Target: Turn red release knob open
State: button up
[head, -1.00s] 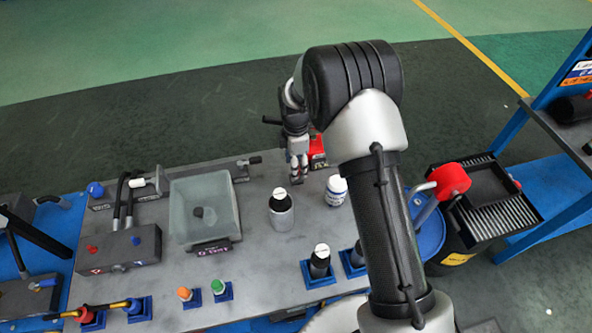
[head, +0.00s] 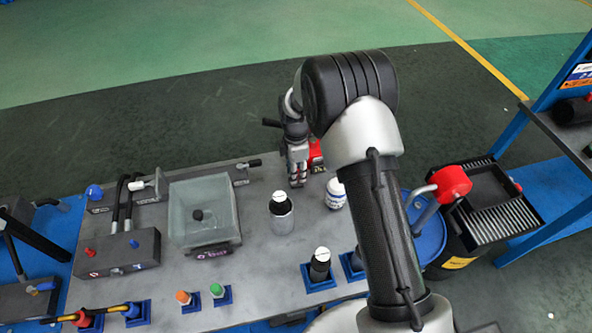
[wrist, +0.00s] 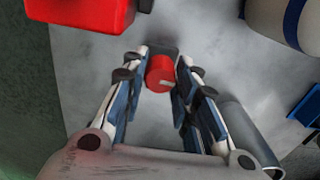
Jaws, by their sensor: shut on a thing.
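The red release knob (wrist: 159,75) is a small red cylinder with a pale mark on its face, in the upper middle of the wrist view. A dark block shows just behind it. My gripper (wrist: 160,86) is shut on the knob, one finger on each side. In the head view my gripper (head: 297,182) points down at the far edge of the grey bench top, and its fingers hide the knob there.
A red box (wrist: 90,12) stands close to my gripper; it also shows in the head view (head: 315,151). A clear bin (head: 203,235) sits to the left.

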jog(key=shift+c, duration=1.4)
